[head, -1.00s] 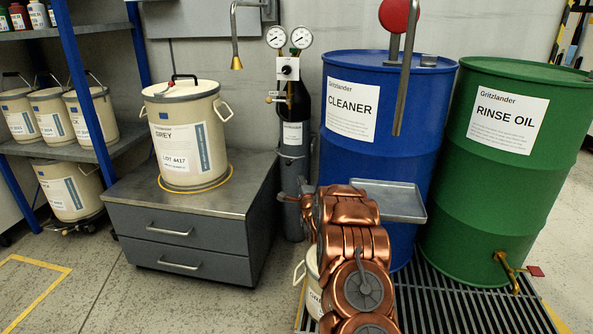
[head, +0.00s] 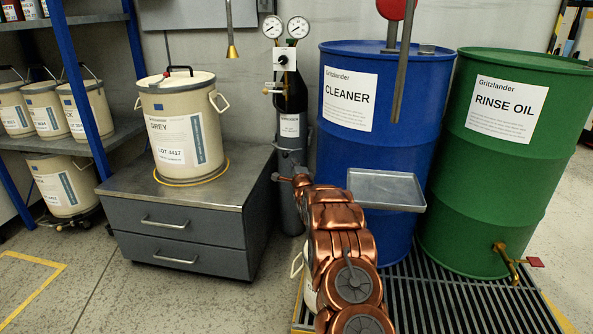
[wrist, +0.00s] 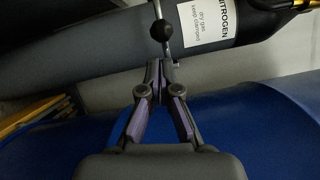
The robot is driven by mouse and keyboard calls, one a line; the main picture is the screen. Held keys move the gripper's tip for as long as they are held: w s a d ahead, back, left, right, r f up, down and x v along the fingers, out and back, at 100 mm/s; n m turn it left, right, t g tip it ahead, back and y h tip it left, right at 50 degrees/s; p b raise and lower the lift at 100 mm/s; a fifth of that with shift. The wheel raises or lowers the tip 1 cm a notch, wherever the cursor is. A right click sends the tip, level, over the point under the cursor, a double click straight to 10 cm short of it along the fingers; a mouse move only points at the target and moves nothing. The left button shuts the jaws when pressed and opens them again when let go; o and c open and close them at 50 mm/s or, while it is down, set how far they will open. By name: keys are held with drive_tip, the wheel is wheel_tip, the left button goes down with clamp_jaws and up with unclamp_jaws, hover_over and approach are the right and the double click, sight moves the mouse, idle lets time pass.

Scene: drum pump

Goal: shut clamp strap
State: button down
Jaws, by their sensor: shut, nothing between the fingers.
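The black gas bottle (head: 290,98) stands upright against the wall, left of the blue drum. A thin pale band around its lower part (head: 291,149) looks like the clamp strap; whether it is fastened is too small to tell. In the wrist view the bottle (wrist: 110,40) lies across the top, with a label reading NITROGEN, keep clamped. A metal lever with a black ball knob (wrist: 161,30) stands out in front of it. My gripper (head: 276,177) is beside the bottle's lower part. In the wrist view its shut, empty fingertips (wrist: 161,66) are just below the knob.
The blue CLEANER drum (head: 345,170) and a metal tray (head: 386,189) stand close right of my arm. The green RINSE OIL drum (head: 500,190) is further right. A grey drawer cabinet (head: 190,232) with a beige GREY pail (head: 182,125) stands left.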

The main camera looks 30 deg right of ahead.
drive_tip(key=shift+b+x, duration=0.55)
drive_tip(key=shift+x, duration=1)
